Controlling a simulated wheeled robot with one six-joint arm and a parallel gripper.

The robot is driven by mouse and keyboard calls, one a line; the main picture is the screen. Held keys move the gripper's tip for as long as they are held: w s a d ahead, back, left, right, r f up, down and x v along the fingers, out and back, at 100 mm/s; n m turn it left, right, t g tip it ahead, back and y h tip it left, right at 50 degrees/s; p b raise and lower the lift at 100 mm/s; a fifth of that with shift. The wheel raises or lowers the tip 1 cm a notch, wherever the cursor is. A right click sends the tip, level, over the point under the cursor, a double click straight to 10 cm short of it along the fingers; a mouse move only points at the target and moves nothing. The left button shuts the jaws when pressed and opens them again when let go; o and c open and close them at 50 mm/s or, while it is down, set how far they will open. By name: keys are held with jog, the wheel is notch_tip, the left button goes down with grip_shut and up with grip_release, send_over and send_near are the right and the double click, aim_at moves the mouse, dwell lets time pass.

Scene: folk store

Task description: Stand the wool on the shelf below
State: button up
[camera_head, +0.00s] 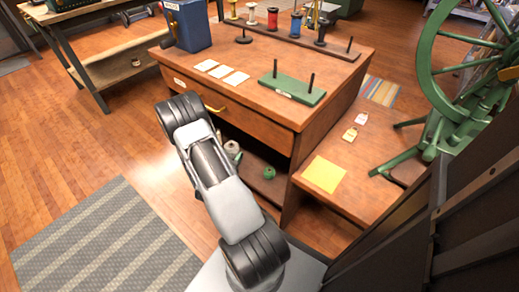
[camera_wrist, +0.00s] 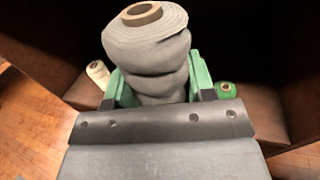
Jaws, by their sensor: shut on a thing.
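In the wrist view a large grey roll of wool (camera_wrist: 155,50) with a brown core stands upright between the green fingers of my gripper (camera_wrist: 158,88), which is shut on it. Behind it is the dark inside of the lower shelf (camera_wrist: 265,100); I cannot tell whether the wool touches the shelf board. In the head view my arm reaches down before the brown counter, and my gripper and the wool are hidden. The lower shelf (camera_head: 262,185) shows partly under the drawer.
A cream spool (camera_wrist: 97,72) stands left of the wool and a green spool (camera_wrist: 226,89) right of it. The counter (camera_head: 240,92) above holds a green peg stand (camera_head: 292,90), a blue box and several spools. A green spinning wheel (camera_head: 432,100) stands at right.

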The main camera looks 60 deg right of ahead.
jog(key=shift+m+g, duration=0.5)
jog(key=shift+g, duration=0.3)
jog(key=w+d+f+b, duration=0.2)
jog(key=f, duration=0.2)
jog(key=w+d+f+b, duration=0.3)
jog(key=f, duration=0.1)
jog(key=w+d+f+b, duration=0.2)
jog(key=d+f+b, duration=0.1)
jog(key=f, duration=0.1)
jog(key=shift+w+f, duration=0.15)
jog(key=shift+w, duration=0.2)
jog(key=shift+w+d+f+b, duration=0.35)
jog(key=shift+w+f+b, duration=0.2)
jog(key=shift+f, duration=0.1)
jog(key=f, duration=0.1)
jog(key=f+b, duration=0.2)
jog(key=shift+w+d+f, duration=0.1)
jog(key=shift+w+f, duration=0.15)
jog(key=shift+f, duration=0.05)
jog(key=shift+r, duration=0.1)
jog(key=o, duration=0.9)
